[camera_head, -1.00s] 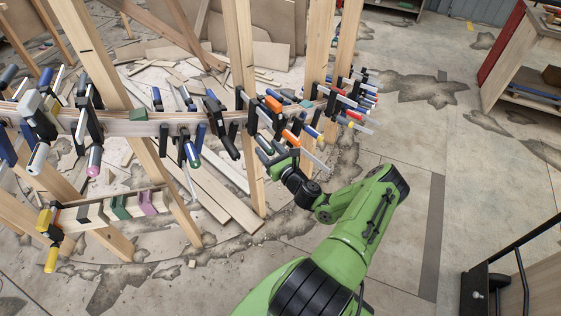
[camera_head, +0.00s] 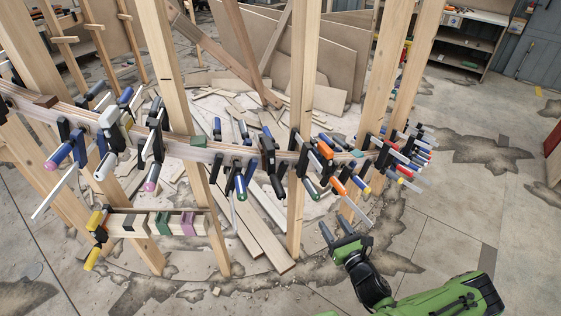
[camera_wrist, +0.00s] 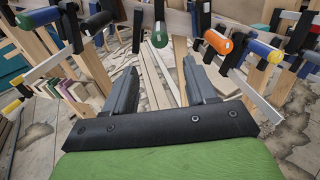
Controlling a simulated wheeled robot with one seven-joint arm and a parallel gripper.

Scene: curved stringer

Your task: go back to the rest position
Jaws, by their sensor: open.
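My gripper (camera_head: 347,238) is at the lower right of the head view, in front of and below the clamped curved stringer. Its two fingers are apart with nothing between them. In the wrist view my gripper (camera_wrist: 163,80) also shows open and empty, with wood scraps on the floor beyond. The curved stringer (camera_head: 205,153) runs across the wooden posts, held by many clamps. An orange-handled clamp (camera_head: 325,150) sits on it near my gripper, and it also shows in the wrist view (camera_wrist: 217,41). My gripper appears apart from the clamps.
Wooden posts (camera_head: 298,120) stand upright behind my gripper. A lower block rail (camera_head: 150,222) with coloured blocks and a yellow clamp (camera_head: 95,240) is at the left. Open concrete floor (camera_head: 450,205) lies to the right. Shelves (camera_head: 465,40) stand at the back right.

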